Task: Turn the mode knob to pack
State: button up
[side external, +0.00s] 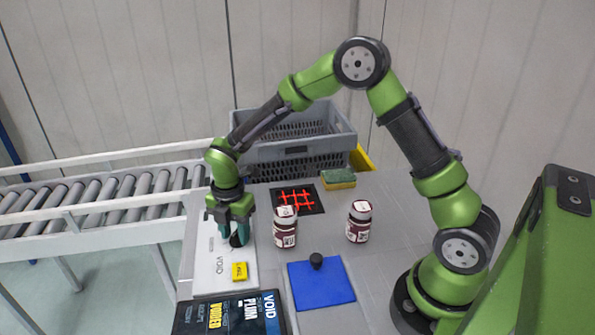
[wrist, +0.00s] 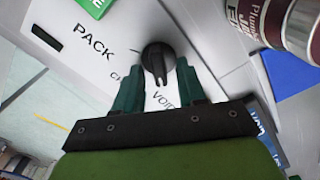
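The mode knob (wrist: 157,58) is a black round dial with a raised ridge, mounted on a white panel (side external: 212,262). In the wrist view its ridge slants down toward the VOID label (wrist: 163,100). PACK (wrist: 94,40) is printed to its upper left, and a label starting with "CH" is partly hidden by a finger. My gripper (wrist: 157,72) is open, its green fingertips apart on either side of the knob's lower edge, with gaps showing. In the side view my gripper (side external: 234,232) points down over the panel and partly hides the knob (side external: 237,240).
Two dark red jars (side external: 285,230) (side external: 358,222) stand to the right, near a blue mat (side external: 322,287) with a black-knobbed object. A grey crate (side external: 300,149) and a sponge (side external: 338,179) are behind.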

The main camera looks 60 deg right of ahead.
grip_shut()
jog(key=m, duration=0.5)
jog(key=shift+w+r+m, duration=0.1)
jog(key=shift+w+m, duration=0.05)
jog(key=shift+m, duration=0.25)
jog(key=m, duration=0.5)
jog(key=shift+w, duration=0.15)
jog(key=m, duration=0.6)
jog(key=shift+w+d+m, duration=0.1)
jog(key=shift+d+m, duration=0.1)
jog(key=shift+m, duration=0.2)
jog(key=m, duration=0.6)
jog(key=shift+d, duration=0.15)
jog(key=shift+m, duration=0.3)
jog(key=shift+o, duration=0.3)
grip_release()
